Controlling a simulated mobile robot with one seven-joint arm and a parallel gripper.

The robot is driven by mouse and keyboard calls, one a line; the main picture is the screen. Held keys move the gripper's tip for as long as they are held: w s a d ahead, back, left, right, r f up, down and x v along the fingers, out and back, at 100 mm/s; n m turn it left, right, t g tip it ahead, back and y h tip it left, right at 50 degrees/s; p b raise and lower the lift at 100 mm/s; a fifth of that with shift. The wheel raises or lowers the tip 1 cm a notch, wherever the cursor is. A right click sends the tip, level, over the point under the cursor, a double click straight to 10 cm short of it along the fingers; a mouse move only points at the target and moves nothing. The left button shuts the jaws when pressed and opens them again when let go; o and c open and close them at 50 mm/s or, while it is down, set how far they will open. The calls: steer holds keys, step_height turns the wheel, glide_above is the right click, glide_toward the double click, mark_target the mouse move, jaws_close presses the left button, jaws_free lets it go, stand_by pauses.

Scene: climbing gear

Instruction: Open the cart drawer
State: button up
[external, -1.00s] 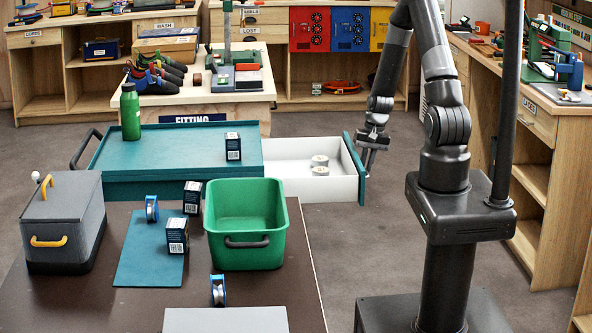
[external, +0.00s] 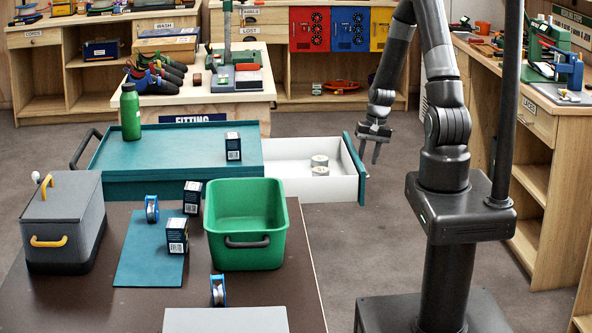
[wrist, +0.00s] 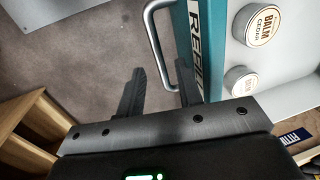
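The cart (external: 185,150) has a teal top. Its drawer (external: 335,188) is pulled out to the right, with white walls and a teal front (external: 354,165). In the wrist view the drawer front (wrist: 190,45) carries partly hidden lettering and a grey bar handle (wrist: 153,40). My gripper (external: 370,155) is beside the outer face of the drawer front. Its fingers (wrist: 160,92) are apart and nothing is held between them. In the wrist view the handle's lower end appears between the fingers; whether they touch it I cannot tell.
Two round balm tins (wrist: 258,25) sit inside the drawer. A green bottle (external: 130,112) and a dark box (external: 233,147) stand on the cart top. A brown table (external: 90,295) with a green bin (external: 245,225) is in front. Floor is clear right of the drawer.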

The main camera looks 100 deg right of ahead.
step_height(320, 180, up, 8)
steer(key=s, duration=0.1)
steer(key=shift+s, duration=0.25)
stand_by(0.7)
